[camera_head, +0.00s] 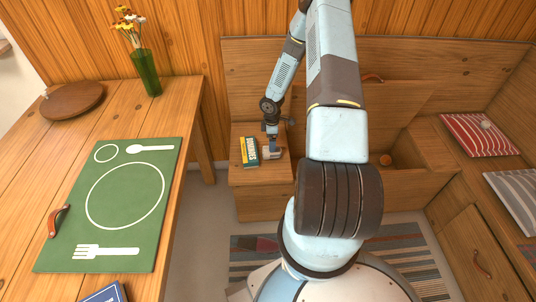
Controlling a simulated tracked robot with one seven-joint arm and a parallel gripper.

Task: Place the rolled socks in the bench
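The wooden bench (253,185) runs along the back wall and turns along the right side. Its middle seat lid (400,98), with a leather pull, stands raised against the back, and the compartment below is open, partly hidden by my arm. My gripper (271,143) points down over the bench's left seat. A small grey and pale bundle (271,153), which looks like the rolled socks, is right under the fingers. I cannot tell whether the fingers are closed on it.
A green dominoes box (249,151) lies just left of my gripper. A red striped cushion (478,135) bears a small round thing (487,124). The table (185,100) stands left, with a flower vase (146,72).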

